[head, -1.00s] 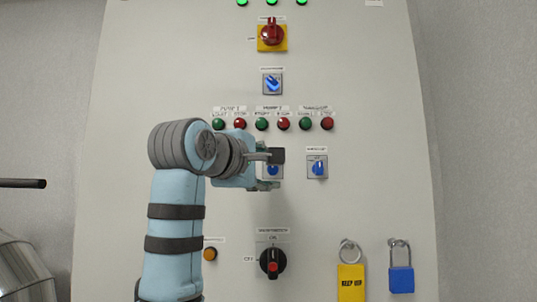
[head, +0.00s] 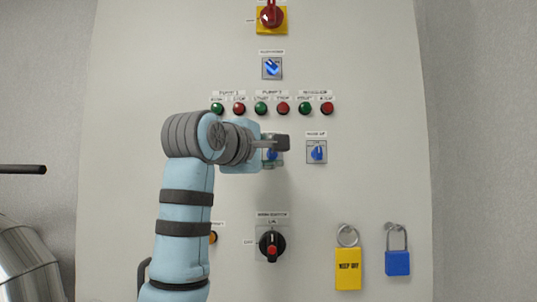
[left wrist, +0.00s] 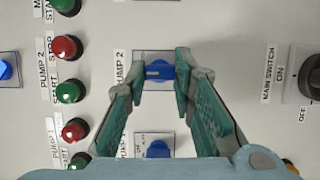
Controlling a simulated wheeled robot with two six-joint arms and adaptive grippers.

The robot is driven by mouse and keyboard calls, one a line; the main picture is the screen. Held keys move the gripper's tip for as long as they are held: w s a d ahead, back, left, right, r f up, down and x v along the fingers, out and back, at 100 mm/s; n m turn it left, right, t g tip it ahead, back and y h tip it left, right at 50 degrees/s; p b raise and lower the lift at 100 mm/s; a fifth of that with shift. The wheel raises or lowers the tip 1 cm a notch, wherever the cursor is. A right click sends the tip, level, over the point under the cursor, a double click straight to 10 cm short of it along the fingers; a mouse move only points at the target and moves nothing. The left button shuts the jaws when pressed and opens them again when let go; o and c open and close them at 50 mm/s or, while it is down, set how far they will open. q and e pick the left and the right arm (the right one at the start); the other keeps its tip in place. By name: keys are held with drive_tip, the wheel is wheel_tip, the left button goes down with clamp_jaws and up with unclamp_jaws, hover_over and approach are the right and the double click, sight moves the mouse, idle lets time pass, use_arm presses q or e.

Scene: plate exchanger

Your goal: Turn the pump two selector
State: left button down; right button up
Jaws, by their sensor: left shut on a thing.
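The pump two selector is a blue knob on a square plate, beside a "PUMP 2" label in the left wrist view (left wrist: 160,70). In the head view the selector (head: 272,155) is partly hidden by my gripper. My left gripper (head: 280,148) is at the panel and shut on this knob. In the left wrist view the gripper's (left wrist: 162,72) green-padded fingers stand on either side of the knob. My right gripper is in neither view.
Another blue selector (head: 317,152) is to the right. A neighbouring blue knob (left wrist: 158,148) sits close below the fingers in the left wrist view. Green and red buttons (head: 283,108) line up above. The black main switch (head: 271,244) and padlocks (head: 398,262) are lower.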

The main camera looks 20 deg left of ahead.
use_arm(q)
drive_tip(key=shift+f, duration=0.15)
drive_tip(key=shift+f+n+t+b, duration=0.15)
drive_tip(key=shift+n+t+b, duration=0.25)
drive_tip(key=shift+n+b, duration=0.45)
drive_tip(key=n+t+b, duration=0.1)
drive_tip(key=n, duration=0.2)
drive_tip(key=shift+f+y, duration=0.1)
drive_tip(key=shift+y, duration=0.2)
drive_tip(key=shift+n+t, duration=0.4)
drive_tip(key=shift+n, duration=0.45)
drive_tip(key=shift+w+d+n+t+y+b, duration=0.1)
drive_tip(key=shift+n+t+y+b, duration=0.4)
drive_tip(key=shift+n, duration=1)
drive_tip(key=shift+f, duration=0.1)
drive_tip(key=c, duration=1.4)
unclamp_jaws()
drive_tip(key=shift+o, duration=0.2)
